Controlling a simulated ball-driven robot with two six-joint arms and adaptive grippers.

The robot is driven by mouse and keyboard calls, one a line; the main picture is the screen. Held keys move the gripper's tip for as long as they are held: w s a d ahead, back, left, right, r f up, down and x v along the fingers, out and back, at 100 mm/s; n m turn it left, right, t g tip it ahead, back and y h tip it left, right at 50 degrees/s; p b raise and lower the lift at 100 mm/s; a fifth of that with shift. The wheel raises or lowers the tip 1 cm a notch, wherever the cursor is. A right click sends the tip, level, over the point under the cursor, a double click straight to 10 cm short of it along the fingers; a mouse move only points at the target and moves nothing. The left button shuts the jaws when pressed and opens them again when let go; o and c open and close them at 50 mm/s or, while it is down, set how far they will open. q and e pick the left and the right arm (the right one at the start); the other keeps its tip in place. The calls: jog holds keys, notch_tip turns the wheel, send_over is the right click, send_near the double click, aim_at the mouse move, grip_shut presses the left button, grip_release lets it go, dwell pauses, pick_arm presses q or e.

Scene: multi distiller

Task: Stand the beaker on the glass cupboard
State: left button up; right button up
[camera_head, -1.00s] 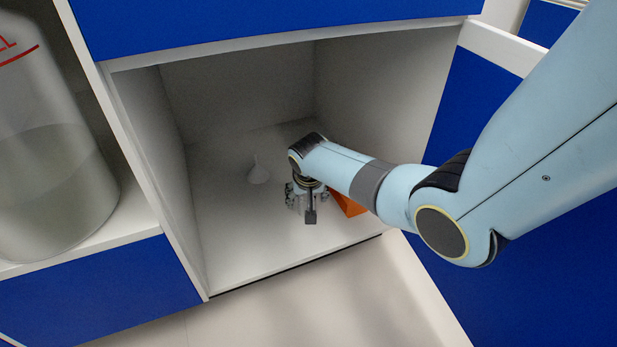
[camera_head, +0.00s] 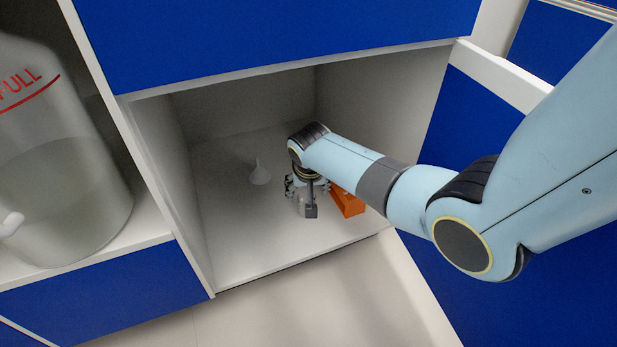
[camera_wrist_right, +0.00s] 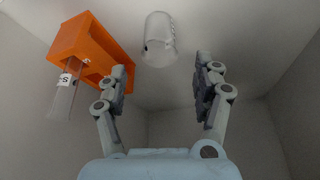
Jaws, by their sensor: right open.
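The beaker (camera_wrist_right: 158,42) is a clear glass vessel with small dark marks on the cupboard floor in the right wrist view. It lies ahead of my right gripper (camera_wrist_right: 164,68), between the lines of its two spread fingers and just beyond the tips. The fingers are open and empty. In the head view my right gripper (camera_head: 307,190) is low inside the open cupboard compartment (camera_head: 240,235), and the wrist mostly hides the beaker. The blue-fronted cupboard has a white interior. A glass cupboard cannot be told apart here. My left gripper is not in view.
An orange rack (camera_head: 347,202) stands close beside my right gripper; in the wrist view the rack (camera_wrist_right: 78,45) holds a clear tube (camera_wrist_right: 65,92). A large bottle (camera_head: 62,160) stands left, behind a side wall.

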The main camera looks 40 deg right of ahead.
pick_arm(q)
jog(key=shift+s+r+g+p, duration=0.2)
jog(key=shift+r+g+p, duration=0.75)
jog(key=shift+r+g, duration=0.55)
pick_arm(e)
jog(key=shift+v, duration=1.65)
jog(key=s+a+r+n+y, duration=0.1)
jog(key=s+a+n, duration=0.1)
jog(key=s, duration=0.7)
jog(key=s+a+r+n, duration=0.1)
jog(key=s+a+n, duration=0.1)
jog(key=s, duration=0.6)
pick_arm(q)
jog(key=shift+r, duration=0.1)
pick_arm(e)
jog(key=s+a+r+n+t+y, duration=0.1)
jog(key=s+a+r+n+t, duration=0.1)
jog(key=s+r, duration=1)
jog(key=shift+s+a+n+y, duration=0.2)
jog(key=shift+a+n+y, duration=0.1)
jog(key=shift+a+n, duration=0.55)
jog(key=shift+a, duration=0.1)
